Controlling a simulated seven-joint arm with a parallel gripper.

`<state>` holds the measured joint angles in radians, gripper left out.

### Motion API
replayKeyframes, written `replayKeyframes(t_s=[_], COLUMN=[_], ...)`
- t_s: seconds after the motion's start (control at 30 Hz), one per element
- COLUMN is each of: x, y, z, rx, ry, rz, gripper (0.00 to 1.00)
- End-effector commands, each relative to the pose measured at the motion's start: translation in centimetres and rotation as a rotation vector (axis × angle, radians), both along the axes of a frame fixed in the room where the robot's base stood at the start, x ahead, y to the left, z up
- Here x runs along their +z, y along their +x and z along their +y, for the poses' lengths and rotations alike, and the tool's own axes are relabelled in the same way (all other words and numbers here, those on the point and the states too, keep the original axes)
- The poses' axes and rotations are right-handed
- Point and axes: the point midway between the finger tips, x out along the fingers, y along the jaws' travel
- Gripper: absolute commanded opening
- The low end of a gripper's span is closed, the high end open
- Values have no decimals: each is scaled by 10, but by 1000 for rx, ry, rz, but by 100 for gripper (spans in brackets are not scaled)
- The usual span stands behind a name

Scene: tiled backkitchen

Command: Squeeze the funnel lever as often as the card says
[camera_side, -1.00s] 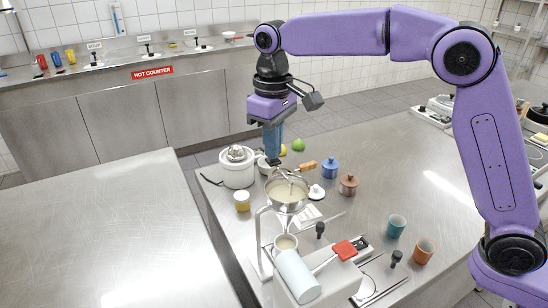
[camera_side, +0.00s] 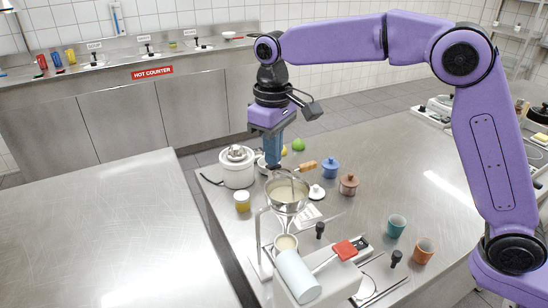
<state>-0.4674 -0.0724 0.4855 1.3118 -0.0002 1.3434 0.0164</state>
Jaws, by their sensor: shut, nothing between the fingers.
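The metal funnel (camera_side: 288,194) holds a pale batter-like fill and sits in a wire stand (camera_side: 259,238). A small cup with pale contents (camera_side: 286,243) is under its spout. The funnel's wooden handle (camera_side: 307,165) sticks out behind it. My gripper (camera_side: 273,165) points down at the funnel's far left rim, its fingers shut and empty. The lever is hard to make out there, and I cannot tell whether the fingers touch it.
Blue (camera_side: 330,168) and brown (camera_side: 348,185) lidded pots, teal (camera_side: 396,226) and orange (camera_side: 423,251) cups stand right. A white box (camera_side: 325,286) with a red-handled part (camera_side: 345,250) is in front.

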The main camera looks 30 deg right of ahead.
Motion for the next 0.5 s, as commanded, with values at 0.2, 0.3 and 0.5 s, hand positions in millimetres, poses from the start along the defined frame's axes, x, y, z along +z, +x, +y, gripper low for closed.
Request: replayKeyframes(t_s=[0.2, 0.3, 0.5], x=[5, 11, 21], y=[0, 0, 0], z=[0, 0, 0], rx=[1, 1, 0], ry=[-1, 0, 0], rz=[3, 1, 1], gripper=[0, 0, 0])
